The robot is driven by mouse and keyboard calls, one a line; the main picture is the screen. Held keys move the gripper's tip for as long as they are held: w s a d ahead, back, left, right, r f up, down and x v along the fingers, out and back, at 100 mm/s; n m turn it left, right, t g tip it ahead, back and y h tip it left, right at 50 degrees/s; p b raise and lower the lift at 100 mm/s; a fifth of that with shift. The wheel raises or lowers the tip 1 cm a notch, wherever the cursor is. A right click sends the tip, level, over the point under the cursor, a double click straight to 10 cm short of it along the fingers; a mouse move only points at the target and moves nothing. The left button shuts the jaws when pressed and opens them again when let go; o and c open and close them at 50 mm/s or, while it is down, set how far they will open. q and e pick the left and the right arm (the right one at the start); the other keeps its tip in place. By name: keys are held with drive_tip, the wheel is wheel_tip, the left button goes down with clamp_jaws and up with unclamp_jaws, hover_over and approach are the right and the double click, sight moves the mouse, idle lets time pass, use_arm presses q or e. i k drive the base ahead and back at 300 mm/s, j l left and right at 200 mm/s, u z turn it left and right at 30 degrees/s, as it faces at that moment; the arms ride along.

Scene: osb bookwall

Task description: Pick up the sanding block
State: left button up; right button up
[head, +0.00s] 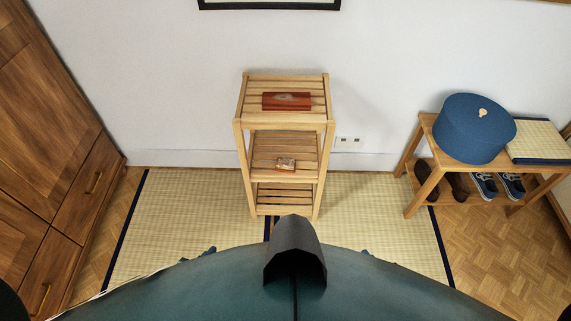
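A slatted wooden shelf stand (241,110) stands against the wall straight ahead. A small brown block with a paler patch on top (286,164) lies on its middle shelf; it may be the sanding block, but it is too small to be sure. A larger flat reddish-brown box or block (286,101) lies on the top shelf. Neither of my grippers is in view, and nothing touches the two objects.
A wooden bench (428,192) at the right bears a round blue box (474,130) and a woven mat (540,140), with shoes (484,186) underneath. A wooden cabinet (60,120) stands at the left.

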sight(287, 165)
drive_tip(key=i+j+z, duration=0.1)
drive_tip(key=j, duration=0.25)
drive_tip(key=i+j+z, duration=0.1)
drive_tip(key=i+j, duration=0.15)
drive_tip(key=i+j+z, duration=0.1)
drive_tip(key=j, duration=0.35)
drive_tip(key=i+j+z, duration=0.1)
drive_tip(key=j, duration=0.25)
drive_tip(key=i+j+z, duration=0.1)
drive_tip(key=j, duration=0.3)
drive_tip(key=i+j+z, duration=0.1)
drive_tip(key=j, duration=0.3)
drive_tip(key=i+j+z, duration=0.15)
drive_tip(key=i+j, duration=0.45)
drive_tip(key=i, duration=0.1)
